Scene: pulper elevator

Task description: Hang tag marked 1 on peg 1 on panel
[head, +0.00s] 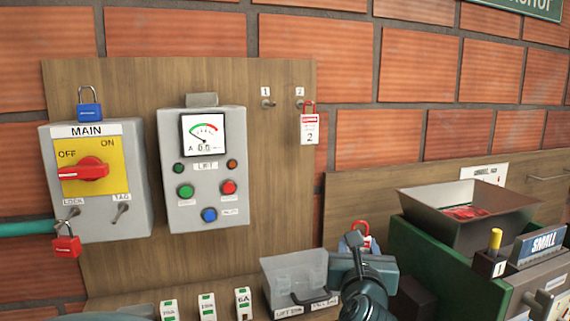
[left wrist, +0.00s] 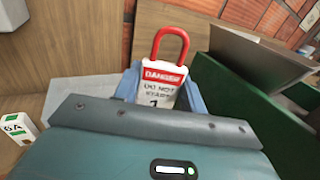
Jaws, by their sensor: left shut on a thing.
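My left gripper (head: 354,245) is shut on the tag marked 1 (left wrist: 163,82), a white tag with a red DANGER band and a red loop. The loop stands upright above the blue fingers, and the tag's lower part is hidden. In the head view only its red loop (head: 361,232) shows clearly, above the gripper, low and right of the pegs. Peg 1 (head: 267,104) is bare under its label on the wooden panel (head: 285,190). Peg 2 (head: 299,105), to its right, carries the tag marked 2 (head: 309,127). My right gripper is not in view.
The MAIN switch box (head: 140,200) and the meter box (head: 205,215) stick out from the panel's left side. A clear bin (head: 290,275) stands below the panel. A green crate (head: 440,270) and a dark hopper (head: 415,205) stand at right. The panel below peg 1 is clear.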

